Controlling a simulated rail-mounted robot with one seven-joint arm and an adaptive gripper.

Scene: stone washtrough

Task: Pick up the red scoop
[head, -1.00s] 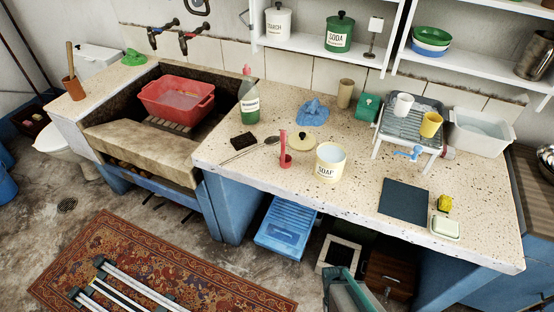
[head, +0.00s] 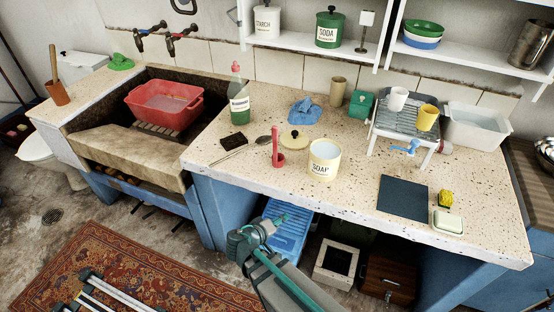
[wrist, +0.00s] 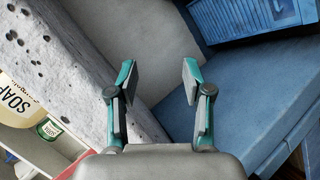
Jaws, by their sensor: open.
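The red scoop (head: 276,148) stands on the speckled counter (head: 350,195) in the head view, its handle upright and its small cup at the bottom.
A dark brush (head: 234,142) and a spoon (head: 243,149) lie left of the scoop. A blue cloth (head: 305,110) lies behind. A blue slatted thing (head: 289,236) is under the counter. Counter right of the SOAP tin is clear up to a dark slate (head: 403,197).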

